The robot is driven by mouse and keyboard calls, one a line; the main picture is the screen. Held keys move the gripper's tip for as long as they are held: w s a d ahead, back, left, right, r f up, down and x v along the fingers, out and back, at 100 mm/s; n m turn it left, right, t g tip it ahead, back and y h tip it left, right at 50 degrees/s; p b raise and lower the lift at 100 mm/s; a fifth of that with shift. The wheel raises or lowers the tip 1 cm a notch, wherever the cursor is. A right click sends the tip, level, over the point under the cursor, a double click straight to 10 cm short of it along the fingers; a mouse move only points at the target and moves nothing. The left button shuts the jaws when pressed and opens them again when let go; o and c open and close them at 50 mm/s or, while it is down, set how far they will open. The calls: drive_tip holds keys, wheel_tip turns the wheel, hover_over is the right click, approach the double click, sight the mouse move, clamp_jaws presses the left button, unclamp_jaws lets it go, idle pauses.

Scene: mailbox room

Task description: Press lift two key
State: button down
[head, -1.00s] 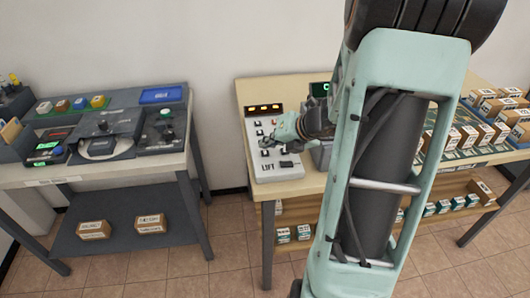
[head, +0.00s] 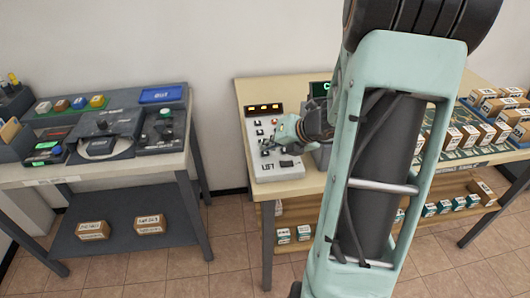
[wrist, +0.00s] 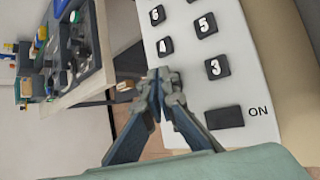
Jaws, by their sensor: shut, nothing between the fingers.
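The white lift panel (head: 283,172) stands at the left end of the wooden table, with black keys and a "LIFT" label. In the wrist view its panel face (wrist: 185,78) shows key 5 (wrist: 205,25), key 4 (wrist: 165,46), key 3 (wrist: 216,68) and a wide black switch (wrist: 224,117) by "ON". No key marked 2 shows; my fingertips cover the spot below key 4. My gripper (wrist: 165,73) is shut and empty, its tips at the panel; touching or just apart, I cannot tell. In the head view my gripper (head: 271,143) is over the panel's lower half.
An amber display (head: 264,108) tops the panel. Small boxes (head: 487,132) fill the table's right side. A separate bench (head: 80,180) with devices stands left, across a floor gap.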

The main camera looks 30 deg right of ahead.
sight(267, 153)
drive_tip(key=shift+f, duration=0.35)
drive_tip(key=shift+r, duration=0.1)
idle(0.4)
drive_tip(key=shift+r+p, duration=0.7)
drive_tip(key=shift+r, duration=0.05)
wheel_tip(267, 153, up, 5)
drive_tip(key=p, duration=0.5)
drive_tip(key=shift+r, duration=0.15)
idle(0.4)
